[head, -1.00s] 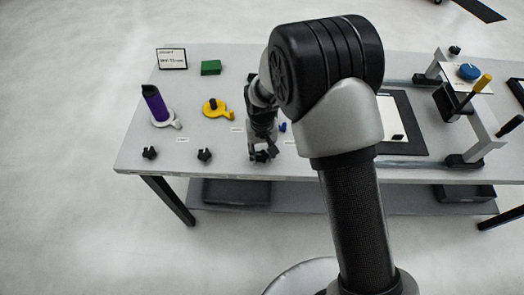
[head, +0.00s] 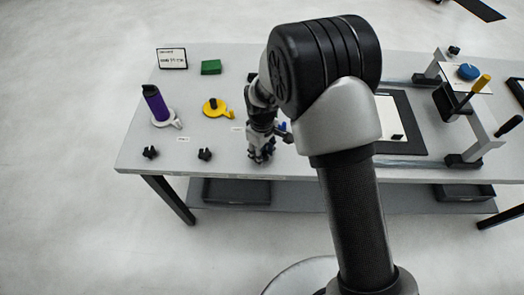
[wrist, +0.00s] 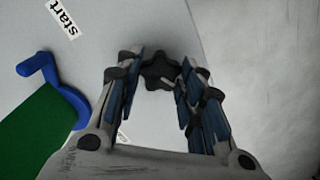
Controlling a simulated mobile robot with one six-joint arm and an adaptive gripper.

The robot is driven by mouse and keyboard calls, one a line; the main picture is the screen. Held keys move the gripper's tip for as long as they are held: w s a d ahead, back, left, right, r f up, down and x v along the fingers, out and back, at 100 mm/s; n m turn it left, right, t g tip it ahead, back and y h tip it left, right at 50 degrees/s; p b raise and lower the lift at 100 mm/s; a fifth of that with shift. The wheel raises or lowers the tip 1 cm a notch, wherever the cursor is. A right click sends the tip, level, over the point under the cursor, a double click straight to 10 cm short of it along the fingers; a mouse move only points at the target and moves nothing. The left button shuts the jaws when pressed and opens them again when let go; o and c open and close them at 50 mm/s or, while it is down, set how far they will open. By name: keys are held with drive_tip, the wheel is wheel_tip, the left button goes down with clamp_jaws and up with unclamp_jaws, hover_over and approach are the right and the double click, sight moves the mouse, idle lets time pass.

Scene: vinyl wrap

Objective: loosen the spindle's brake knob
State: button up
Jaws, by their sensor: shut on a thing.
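A dark star-shaped knob (wrist: 160,70) is between the fingertips of my gripper (wrist: 158,74) in the wrist view. The gripper is shut on it, with a finger on each side. In the head view my gripper (head: 261,152) is low at the table's front edge, and hides most of the knob. A blue crank-shaped part (wrist: 52,78) and a green surface (wrist: 35,130) lie left of the gripper in the wrist view. Two similar black knobs (head: 150,152) (head: 205,154) stand further left along the front edge.
On the grey table (head: 225,135) stand a purple roll (head: 155,103) on a white base, a yellow crank piece (head: 213,110), a green block (head: 211,67) and a sign (head: 172,58). A frame with a yellow handle (head: 483,83) is at right. My arm hides the middle.

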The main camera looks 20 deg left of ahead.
idle(0.4)
drive_tip(key=o, duration=1.1)
drive_tip(key=shift+r, duration=0.1)
wheel_tip(320, 180, up, 12)
drive_tip(key=shift+f, duration=0.1)
idle(0.4)
